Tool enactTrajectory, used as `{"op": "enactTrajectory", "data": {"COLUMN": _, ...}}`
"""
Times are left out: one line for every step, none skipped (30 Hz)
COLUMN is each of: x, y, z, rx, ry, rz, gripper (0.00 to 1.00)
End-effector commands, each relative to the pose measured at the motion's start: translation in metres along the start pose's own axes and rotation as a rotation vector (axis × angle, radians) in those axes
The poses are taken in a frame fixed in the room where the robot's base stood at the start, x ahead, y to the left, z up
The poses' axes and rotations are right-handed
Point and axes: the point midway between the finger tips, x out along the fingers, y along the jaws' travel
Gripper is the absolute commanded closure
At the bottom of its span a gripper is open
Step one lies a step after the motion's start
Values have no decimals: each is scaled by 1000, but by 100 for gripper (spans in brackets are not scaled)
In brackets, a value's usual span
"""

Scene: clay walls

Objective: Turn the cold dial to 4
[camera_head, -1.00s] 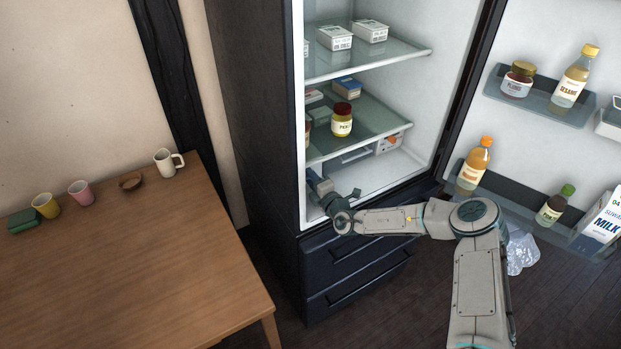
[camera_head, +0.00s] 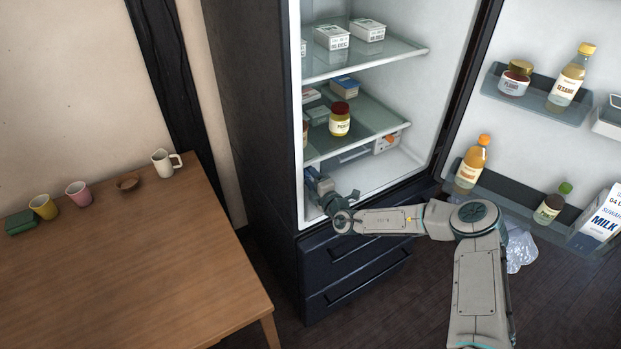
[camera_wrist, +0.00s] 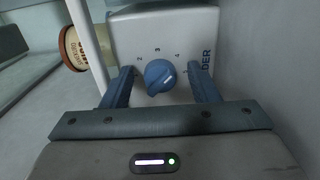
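The cold dial (camera_wrist: 159,77) is a round blue knob with a raised grip, on a pale box (camera_wrist: 150,30) printed with the numbers 2, 3, 4 and 5 and the letters "DER". A pale mark on the knob lies at its upper right, between 3 and 4. In the wrist view my gripper (camera_wrist: 160,69) is open, with one blue finger on each side of the dial. Gaps show between the fingers and the knob. In the head view my gripper (camera_head: 319,184) reaches into the lower left of the open fridge; the dial cannot be made out there.
A glass shelf (camera_head: 385,122) with a red-lidded jar (camera_head: 340,119) is above my gripper. The fridge's left wall is close beside it. A jar (camera_wrist: 73,48) lies left of the dial box in the wrist view. The open door holds bottles (camera_head: 471,163). A wooden table (camera_head: 130,260) stands left.

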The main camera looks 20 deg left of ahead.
Motion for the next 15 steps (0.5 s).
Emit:
{"op": "enactTrajectory", "data": {"x": 0, "y": 0, "z": -2, "rx": 0, "ry": 2, "rz": 0, "gripper": 46}}
{"op": "enactTrajectory", "data": {"x": 0, "y": 0, "z": -2, "rx": 0, "ry": 3, "rz": 0, "gripper": 46}}
{"op": "enactTrajectory", "data": {"x": 0, "y": 0, "z": -2, "rx": 0, "ry": 3, "rz": 0, "gripper": 46}}
{"op": "enactTrajectory", "data": {"x": 0, "y": 0, "z": -2, "rx": 0, "ry": 4, "rz": 0, "gripper": 46}}
{"op": "enactTrajectory", "data": {"x": -1, "y": 0, "z": -2, "rx": 0, "ry": 4, "rz": 0, "gripper": 46}}
{"op": "enactTrajectory", "data": {"x": -3, "y": 0, "z": -2, "rx": 1, "ry": 4, "rz": 0, "gripper": 46}}
{"op": "enactTrajectory", "data": {"x": -5, "y": 0, "z": -2, "rx": 1, "ry": 4, "rz": 0, "gripper": 46}}
{"op": "enactTrajectory", "data": {"x": -7, "y": 0, "z": -2, "rx": 1, "ry": 4, "rz": 0, "gripper": 46}}
{"op": "enactTrajectory", "data": {"x": -12, "y": 0, "z": -2, "rx": 1, "ry": 4, "rz": 0, "gripper": 46}}
{"op": "enactTrajectory", "data": {"x": -15, "y": 0, "z": -2, "rx": 1, "ry": 4, "rz": 0, "gripper": 46}}
{"op": "enactTrajectory", "data": {"x": -20, "y": 0, "z": -1, "rx": 1, "ry": 3, "rz": 0, "gripper": 46}}
{"op": "enactTrajectory", "data": {"x": -26, "y": 0, "z": -1, "rx": 1, "ry": 4, "rz": -1, "gripper": 46}}
{"op": "enactTrajectory", "data": {"x": -32, "y": 0, "z": -2, "rx": 1, "ry": 3, "rz": -1, "gripper": 46}}
{"op": "enactTrajectory", "data": {"x": -38, "y": 0, "z": -1, "rx": 1, "ry": 2, "rz": 0, "gripper": 46}}
{"op": "enactTrajectory", "data": {"x": -46, "y": 0, "z": -1, "rx": 1, "ry": 3, "rz": -1, "gripper": 46}}
